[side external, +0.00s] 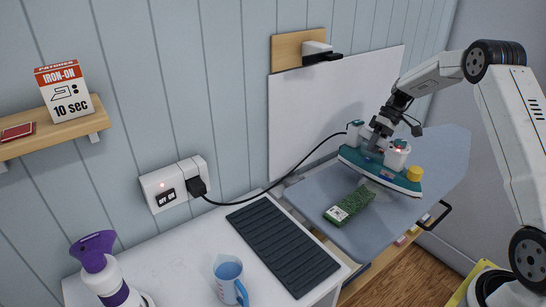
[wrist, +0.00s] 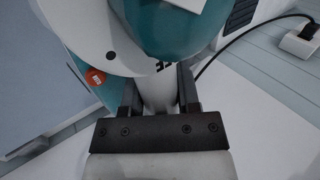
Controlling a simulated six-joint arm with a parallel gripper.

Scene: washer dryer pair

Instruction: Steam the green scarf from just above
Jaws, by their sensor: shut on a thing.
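The green scarf (side external: 350,204), a small folded bundle with a pale label on its near end, lies on the grey-blue ironing board (side external: 320,185). My gripper (side external: 378,136) is shut on the handle of a teal and white iron (side external: 382,173). The iron is up and to the right of the scarf in the side view, close to its far end. It seems held just over the board, but the gap is hard to judge. In the wrist view my fingers (wrist: 157,95) close around the white handle, and the teal and white iron body (wrist: 125,40) fills the top. The scarf is not visible there.
A black cord (side external: 270,193) runs from the iron to a wall socket (side external: 172,185). A white counter at the left holds a dark ribbed mat (side external: 282,245), a blue measuring cup (side external: 229,278) and a purple-topped steamer (side external: 100,265). A white panel (side external: 325,110) stands behind the board.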

